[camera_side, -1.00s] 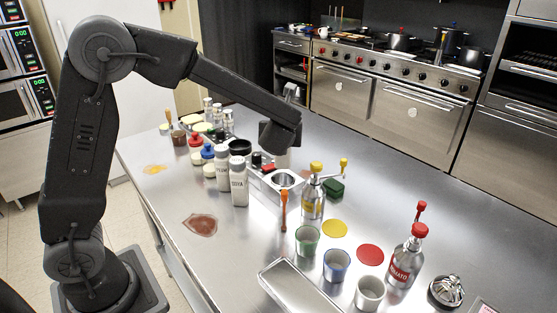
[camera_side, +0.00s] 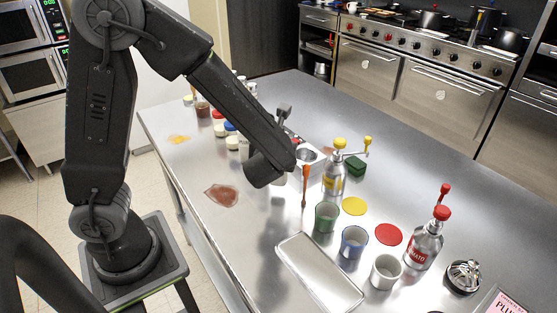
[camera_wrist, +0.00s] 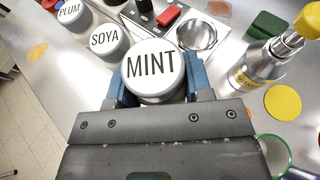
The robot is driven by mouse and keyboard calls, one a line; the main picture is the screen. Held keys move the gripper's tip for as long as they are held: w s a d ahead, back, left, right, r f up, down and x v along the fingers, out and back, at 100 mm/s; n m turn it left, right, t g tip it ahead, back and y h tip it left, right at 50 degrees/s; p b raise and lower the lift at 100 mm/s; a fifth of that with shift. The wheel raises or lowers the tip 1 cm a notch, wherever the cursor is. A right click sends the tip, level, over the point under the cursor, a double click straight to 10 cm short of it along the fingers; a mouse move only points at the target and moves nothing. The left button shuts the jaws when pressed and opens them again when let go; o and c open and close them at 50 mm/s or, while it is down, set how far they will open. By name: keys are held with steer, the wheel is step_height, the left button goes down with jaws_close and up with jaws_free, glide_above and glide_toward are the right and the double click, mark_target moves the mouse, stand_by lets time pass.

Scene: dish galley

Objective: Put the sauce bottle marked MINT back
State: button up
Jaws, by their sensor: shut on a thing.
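In the wrist view a white-capped bottle marked MINT (camera_wrist: 152,66) sits between the two blue fingers of my gripper (camera_wrist: 157,82), which is shut on it. Its cap faces the camera; I cannot tell whether its base touches the counter. In the side view my arm hides most of the bottle and the fingers. White-capped bottles marked SOYA (camera_wrist: 107,40) and PLUM (camera_wrist: 72,13) stand to its left in the wrist view. A metal holder with an empty round well (camera_wrist: 197,36) is just beyond the MINT bottle to the right; the holder also shows in the side view (camera_side: 314,170).
A yellow-topped pump bottle (camera_side: 334,182) stands right of the holder, near a green block (camera_side: 355,166). Cups (camera_side: 326,218), a metal tray (camera_side: 318,275) and a red-topped TOMATO bottle (camera_side: 424,246) are nearer the camera. Counter around the reddish stain (camera_side: 221,195) is clear.

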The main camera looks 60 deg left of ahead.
steer(key=shift+f, duration=1.6)
steer(key=o, duration=1.2)
steer(key=shift+f, duration=0.15)
steer(key=shift+c, duration=0.2)
